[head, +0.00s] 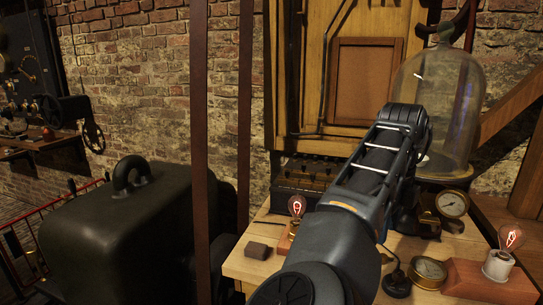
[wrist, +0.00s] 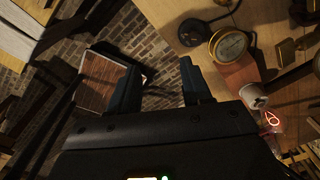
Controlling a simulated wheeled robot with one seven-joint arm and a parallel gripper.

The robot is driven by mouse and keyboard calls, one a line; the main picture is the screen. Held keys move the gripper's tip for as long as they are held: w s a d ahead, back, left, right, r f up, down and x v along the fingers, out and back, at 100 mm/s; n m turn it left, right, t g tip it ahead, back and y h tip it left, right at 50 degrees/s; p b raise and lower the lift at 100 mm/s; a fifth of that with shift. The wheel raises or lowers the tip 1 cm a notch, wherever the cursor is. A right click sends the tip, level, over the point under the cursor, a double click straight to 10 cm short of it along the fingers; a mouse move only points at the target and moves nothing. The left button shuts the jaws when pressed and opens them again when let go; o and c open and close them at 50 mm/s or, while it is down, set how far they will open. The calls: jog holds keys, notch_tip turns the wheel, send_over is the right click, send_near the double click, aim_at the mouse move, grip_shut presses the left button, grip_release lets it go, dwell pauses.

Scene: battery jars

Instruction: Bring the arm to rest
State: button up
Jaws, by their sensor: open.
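My gripper (wrist: 158,68) is open in the wrist view, its two dark fingers apart with nothing between them. Brick paving shows beyond and between the fingers, past the edge of the wooden table (wrist: 170,12). In the head view my arm rises over the table (head: 248,268) and bends near the glass bell jar (head: 462,100). My gripper cannot be made out there; the arm hides it.
A round gauge (head: 429,270), a white lamp socket (head: 498,265) and a glowing bulb (head: 297,206) stand on the table near my arm. A dark tank (head: 120,240) and a post (head: 201,130) are at left. A brown-topped object (wrist: 103,83) lies below the gripper's left finger.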

jog(key=s+d+f+n+t+h, duration=0.3)
jog(key=s+d+f+n, duration=0.15)
jog(key=d, duration=0.35)
jog(key=s+d+f+n+t+h, duration=0.3)
jog(key=s+d+f+n, duration=0.15)
jog(key=d, duration=0.35)
jog(key=s+d+f+n+t+h, duration=0.25)
jog(key=s+d+f+n, duration=0.2)
jog(key=d, duration=0.35)
jog(key=s+a+f+n+t+y, duration=0.25)
jog(key=s+a+n, duration=0.4)
jog(key=s, duration=0.45)
jog(key=s+a+f+n+t+y, duration=0.2)
jog(key=s+a+n+y, duration=0.3)
jog(key=s+a, duration=0.4)
jog(key=s+a+r+n, duration=0.1)
jog(key=s+a+r, duration=0.4)
jog(key=s, duration=0.3)
jog(key=s+a+r+n+t+y, duration=0.1)
jog(key=s+a+r, duration=0.3)
jog(key=s, duration=0.4)
jog(key=shift+s+a+r+t+y, duration=0.3)
jog(key=shift+s+a+r, duration=0.05)
jog(key=shift+a, duration=0.2)
